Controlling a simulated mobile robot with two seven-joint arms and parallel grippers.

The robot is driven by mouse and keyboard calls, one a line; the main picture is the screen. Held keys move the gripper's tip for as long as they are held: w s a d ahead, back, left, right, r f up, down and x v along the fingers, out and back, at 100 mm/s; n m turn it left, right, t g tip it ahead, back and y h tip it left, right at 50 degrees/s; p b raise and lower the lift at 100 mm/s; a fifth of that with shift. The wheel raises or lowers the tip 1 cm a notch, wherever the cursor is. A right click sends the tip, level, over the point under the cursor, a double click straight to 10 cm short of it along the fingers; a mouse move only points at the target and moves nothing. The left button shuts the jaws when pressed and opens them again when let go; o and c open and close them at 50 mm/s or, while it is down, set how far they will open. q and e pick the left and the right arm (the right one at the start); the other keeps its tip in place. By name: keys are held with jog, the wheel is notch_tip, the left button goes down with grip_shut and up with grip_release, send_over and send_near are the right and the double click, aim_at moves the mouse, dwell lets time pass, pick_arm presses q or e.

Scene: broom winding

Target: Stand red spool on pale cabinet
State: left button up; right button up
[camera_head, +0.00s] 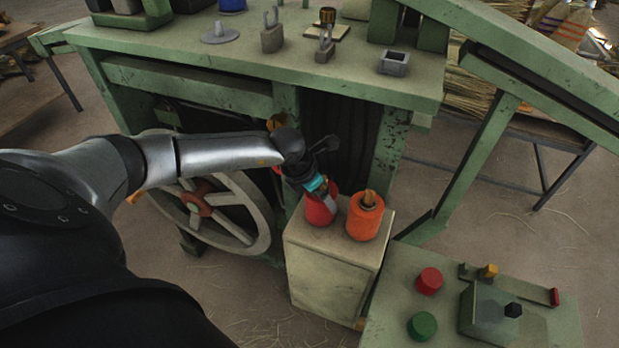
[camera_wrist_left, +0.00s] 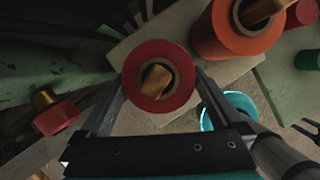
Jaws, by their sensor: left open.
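The red spool (camera_head: 321,210) is upright at the top of the pale cabinet (camera_head: 330,284), near its back left edge. Its base looks to be on the cabinet top, though the contact is hard to see. In the left wrist view the red spool (camera_wrist_left: 160,54) shows end-on, with a tan core in its hole. My left gripper (camera_head: 321,190) is above and around it from behind. The fingers (camera_wrist_left: 158,92) are open, one on each side of the spool. I cannot tell whether they touch it. My right gripper is not in view.
An orange spool (camera_head: 365,216) stands close to the right of the red one; it also shows in the wrist view (camera_wrist_left: 240,30). The green machine (camera_head: 250,45) with a spoked wheel (camera_head: 262,212) is behind and left. A control panel (camera_head: 395,290) with buttons is at front right.

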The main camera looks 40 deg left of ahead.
pick_arm(q)
jog(key=v, duration=1)
